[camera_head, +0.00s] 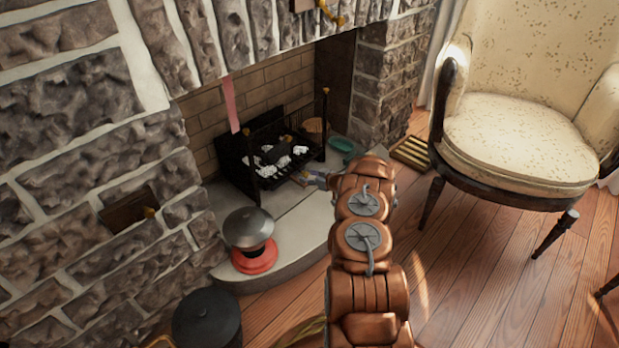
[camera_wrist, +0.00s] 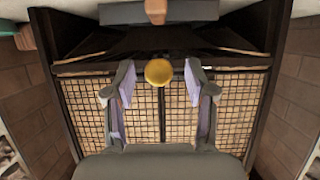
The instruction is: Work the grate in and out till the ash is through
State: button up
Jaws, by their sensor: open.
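The black fire grate (camera_head: 262,135) stands in the fireplace, with pale ash lumps (camera_head: 283,161) and dark pieces in it. In the wrist view a mesh panel (camera_wrist: 140,125) fills the middle inside a dark frame. A round brass knob (camera_wrist: 159,72) shows in front of it, between my two fingers. My gripper (camera_wrist: 159,80) is open, with a lilac pad on either side of the knob and a visible space to each side. In the head view my gripper (camera_head: 312,180) is low at the grate's front right, partly hidden by my arm.
A grey-lidded pot on a red base (camera_head: 250,232) stands on the hearth (camera_head: 300,215) at left. A green dish (camera_head: 341,144) lies right of the grate. A dark bucket (camera_head: 207,318) stands on the floor. A cream armchair (camera_head: 520,140) stands at right; floor before it is clear.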

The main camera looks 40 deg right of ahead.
jog(key=shift+s+r, duration=0.1)
jog(key=shift+s+d+r, duration=0.1)
jog(key=shift+s+d, duration=0.05)
jog(key=shift+s, duration=0.05)
jog(key=v, duration=1.1)
jog(key=shift+s, duration=0.15)
jog(key=b+x, duration=0.2)
jog(key=x, duration=0.9)
jog(key=shift+w+r, duration=0.1)
jog(key=shift+w, duration=0.8)
jog(key=shift+f, duration=0.2)
grip_shut()
